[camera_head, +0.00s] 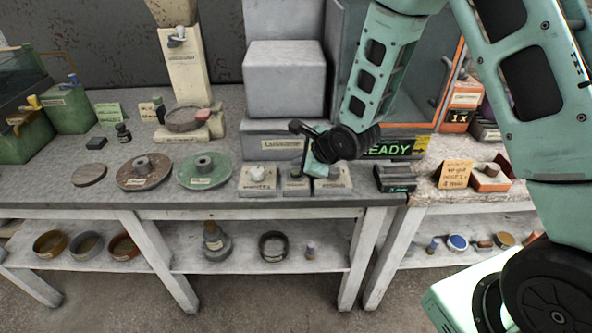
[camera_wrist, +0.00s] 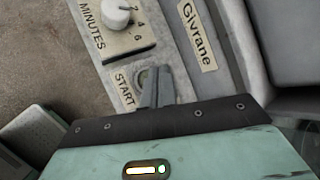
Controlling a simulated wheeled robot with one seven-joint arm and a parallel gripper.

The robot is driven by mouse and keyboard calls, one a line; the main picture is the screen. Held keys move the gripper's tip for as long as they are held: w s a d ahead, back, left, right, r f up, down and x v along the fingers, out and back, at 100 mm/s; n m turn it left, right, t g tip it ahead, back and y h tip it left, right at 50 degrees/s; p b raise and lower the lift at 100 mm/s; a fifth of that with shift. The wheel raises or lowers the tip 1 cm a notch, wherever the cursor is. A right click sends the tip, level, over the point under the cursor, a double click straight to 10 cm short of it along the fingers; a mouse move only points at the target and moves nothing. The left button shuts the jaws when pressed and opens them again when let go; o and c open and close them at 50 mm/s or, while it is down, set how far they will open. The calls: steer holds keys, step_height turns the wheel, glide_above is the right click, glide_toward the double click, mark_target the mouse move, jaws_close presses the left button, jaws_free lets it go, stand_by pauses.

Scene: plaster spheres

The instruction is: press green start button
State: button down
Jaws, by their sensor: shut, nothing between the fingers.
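The start button shows in the wrist view as a small, partly hidden round piece (camera_wrist: 144,77) in a pale panel (camera_wrist: 122,98) marked START. Its colour is hard to make out. My gripper (camera_wrist: 158,78) is shut and empty. Its fingertips are right over the button and cover much of it. I cannot tell whether they touch it. In the head view my gripper (camera_head: 307,168) is low over the small start box (camera_head: 294,187), which stands at the front of the bench.
A MINUTES box with a white knob (camera_wrist: 117,17) adjoins the start panel. A grey block labelled Givrane (camera_wrist: 196,35) stands behind. A green READY display (camera_head: 388,149) is at the right. Green (camera_head: 204,181) and brown (camera_head: 144,180) round dishes lie left. The bench front edge is close.

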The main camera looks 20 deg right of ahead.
steer(key=shift+f, duration=0.4)
